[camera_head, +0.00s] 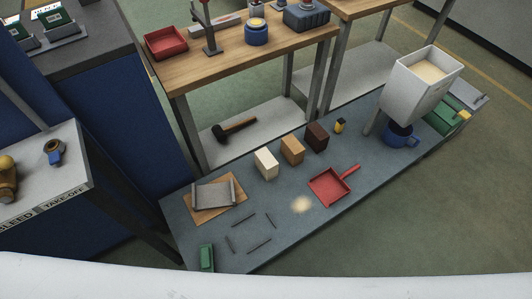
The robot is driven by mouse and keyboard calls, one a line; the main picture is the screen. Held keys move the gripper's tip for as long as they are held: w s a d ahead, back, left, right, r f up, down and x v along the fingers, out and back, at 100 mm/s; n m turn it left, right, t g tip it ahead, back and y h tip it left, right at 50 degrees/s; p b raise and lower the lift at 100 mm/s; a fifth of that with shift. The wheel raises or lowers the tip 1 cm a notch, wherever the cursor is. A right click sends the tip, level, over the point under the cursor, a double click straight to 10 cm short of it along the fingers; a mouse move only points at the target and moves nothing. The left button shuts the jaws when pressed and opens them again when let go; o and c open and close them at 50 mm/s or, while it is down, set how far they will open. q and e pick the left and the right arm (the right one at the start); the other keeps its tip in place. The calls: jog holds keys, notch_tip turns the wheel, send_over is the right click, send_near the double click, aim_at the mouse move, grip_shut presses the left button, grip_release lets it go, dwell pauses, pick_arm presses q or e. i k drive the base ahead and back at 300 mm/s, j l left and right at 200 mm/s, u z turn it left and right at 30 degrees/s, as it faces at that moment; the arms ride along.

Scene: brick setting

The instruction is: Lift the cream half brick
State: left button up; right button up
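The cream half brick (266,164) stands upright on the low grey table (280,205), near its back edge. It is the leftmost of three small blocks in a row. A tan-orange block (292,150) stands to its right, and a dark brown block (316,136) stands beyond that. The blocks stand apart with small gaps, and nothing is touching the cream one. Neither of my grippers is in view.
A red dustpan (331,186) and a pale powder patch (301,204) lie in front of the blocks. A grey tray on a board (213,195) is to the left. A hopper (422,80) and blue mug (400,136) stand right. A wooden workbench (240,50) rises behind.

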aim_at(265, 161)
jog(key=i+l, duration=0.15)
jog(key=l, duration=0.2)
jog(key=i+l+u, duration=0.1)
jog(key=l, duration=0.25)
jog(key=i+l, duration=0.2)
jog(key=l, duration=0.15)
jog(key=i+l+u, duration=0.1)
jog(key=l, duration=0.25)
jog(key=i+l, duration=0.15)
jog(key=l, duration=0.2)
jog(key=u, duration=0.05)
